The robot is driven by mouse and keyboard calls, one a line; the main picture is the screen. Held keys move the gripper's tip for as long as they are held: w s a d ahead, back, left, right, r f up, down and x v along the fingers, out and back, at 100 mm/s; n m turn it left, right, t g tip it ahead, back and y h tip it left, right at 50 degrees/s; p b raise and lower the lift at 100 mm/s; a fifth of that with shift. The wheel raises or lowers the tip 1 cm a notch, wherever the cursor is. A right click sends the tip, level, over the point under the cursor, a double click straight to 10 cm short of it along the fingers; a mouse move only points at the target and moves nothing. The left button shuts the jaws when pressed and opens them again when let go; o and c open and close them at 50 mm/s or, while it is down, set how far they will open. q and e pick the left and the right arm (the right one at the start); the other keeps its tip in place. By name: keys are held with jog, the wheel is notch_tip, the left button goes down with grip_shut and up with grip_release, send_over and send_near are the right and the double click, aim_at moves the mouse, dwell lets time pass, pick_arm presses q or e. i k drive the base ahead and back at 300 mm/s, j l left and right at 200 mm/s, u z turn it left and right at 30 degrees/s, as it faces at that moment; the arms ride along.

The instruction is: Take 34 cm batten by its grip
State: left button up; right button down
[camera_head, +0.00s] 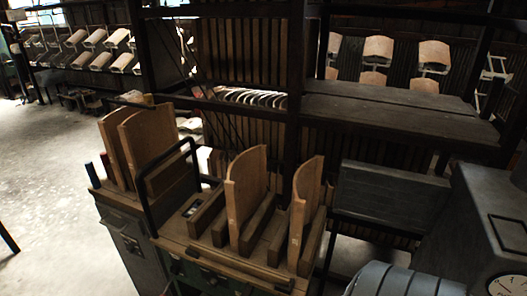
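Several curved, light-brown wooden boards stand upright in slots on a wooden-topped cart (200,248). One board (245,188) is at the middle, another (304,214) to its right, and a pair (146,140) at the back left. Darker wooden blocks (207,212) lie between and beside them. I cannot tell which piece, if any, is the 34 cm batten, and no length marking or grip is readable. Neither of my grippers is in view.
A black tubular handle (146,205) rises from the cart. Behind it is a dark shelf (395,104) on black posts. A grey machine (478,225) with a dial stands at the right, beside a ribbed grey cylinder (395,282). Bare floor (45,185) lies at the left.

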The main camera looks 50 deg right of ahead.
aim_at(265, 274)
jog(key=z, duration=1.35)
